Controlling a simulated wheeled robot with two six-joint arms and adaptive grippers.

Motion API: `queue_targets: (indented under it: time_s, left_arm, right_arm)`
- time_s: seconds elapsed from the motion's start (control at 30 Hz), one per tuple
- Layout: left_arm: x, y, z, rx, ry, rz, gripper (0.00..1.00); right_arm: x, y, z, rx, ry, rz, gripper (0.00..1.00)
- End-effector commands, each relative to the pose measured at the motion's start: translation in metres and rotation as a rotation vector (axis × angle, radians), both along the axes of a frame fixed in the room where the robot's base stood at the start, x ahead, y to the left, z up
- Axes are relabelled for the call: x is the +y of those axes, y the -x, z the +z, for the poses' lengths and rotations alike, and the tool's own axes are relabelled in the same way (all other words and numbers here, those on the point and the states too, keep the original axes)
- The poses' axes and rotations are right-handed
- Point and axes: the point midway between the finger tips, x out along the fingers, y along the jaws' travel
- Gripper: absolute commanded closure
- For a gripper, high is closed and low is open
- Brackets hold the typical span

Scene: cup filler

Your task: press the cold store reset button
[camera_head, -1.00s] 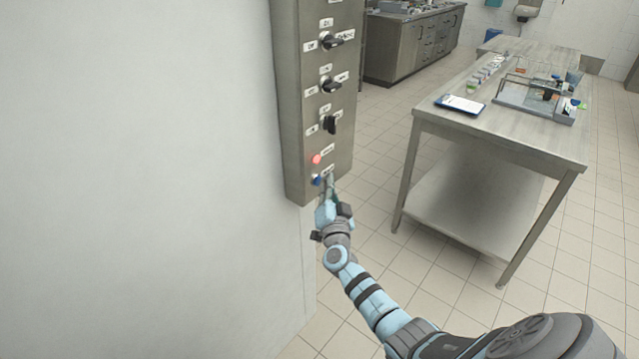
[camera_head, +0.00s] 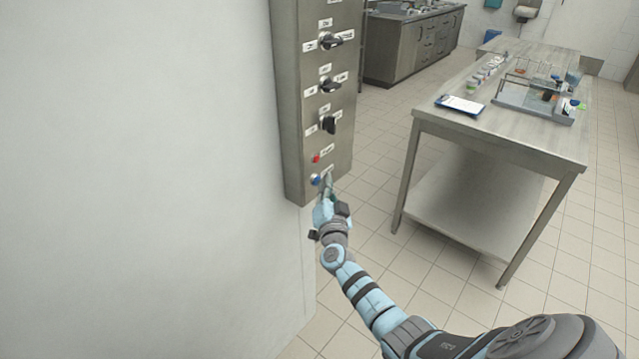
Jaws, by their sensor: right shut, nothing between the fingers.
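A grey metal control panel (camera_head: 290,120) is mounted on the white wall. It carries several black rotary switches with white labels. Below them are a small red light or button (camera_head: 316,159) and a blue button (camera_head: 315,180) near the bottom edge. The labels are too small to read. My right gripper (camera_head: 327,178) is shut and empty, with its fingertips at the panel's lower part, just right of the blue button. I cannot tell whether the fingertips touch the button or the panel. My left gripper is not in view.
A steel table (camera_head: 460,133) stands to the right, bearing a clipboard (camera_head: 460,105), a tray-like rack (camera_head: 530,105) and small containers. A steel cabinet counter (camera_head: 410,50) stands at the back. Tiled floor (camera_head: 380,200) lies open between panel and table.

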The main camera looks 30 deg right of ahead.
Motion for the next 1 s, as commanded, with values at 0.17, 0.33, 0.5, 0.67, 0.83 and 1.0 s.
queue_targets:
  time_s: [0.17, 0.33, 0.5, 0.67, 0.83, 1.0]
  left_arm:
    - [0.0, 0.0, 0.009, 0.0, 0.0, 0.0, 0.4]
    - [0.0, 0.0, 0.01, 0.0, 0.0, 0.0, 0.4]
    - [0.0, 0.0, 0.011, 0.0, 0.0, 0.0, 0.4]
    - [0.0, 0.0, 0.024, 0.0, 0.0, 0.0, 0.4]
    - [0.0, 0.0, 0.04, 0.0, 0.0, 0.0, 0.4]
    - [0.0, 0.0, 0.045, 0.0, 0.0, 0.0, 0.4]
  right_arm:
    - [-0.002, 0.009, 0.001, 0.002, -0.001, 0.0, 1.0]
    - [-0.004, 0.014, 0.0, 0.0, -0.001, 0.0, 1.0]
    - [-0.005, 0.015, 0.0, 0.0, 0.0, -0.001, 1.0]
    - [-0.01, 0.031, 0.002, 0.003, 0.001, -0.001, 1.0]
    - [-0.017, 0.055, 0.003, 0.003, 0.001, 0.0, 1.0]
    - [-0.021, 0.07, 0.001, 0.001, 0.001, 0.0, 1.0]
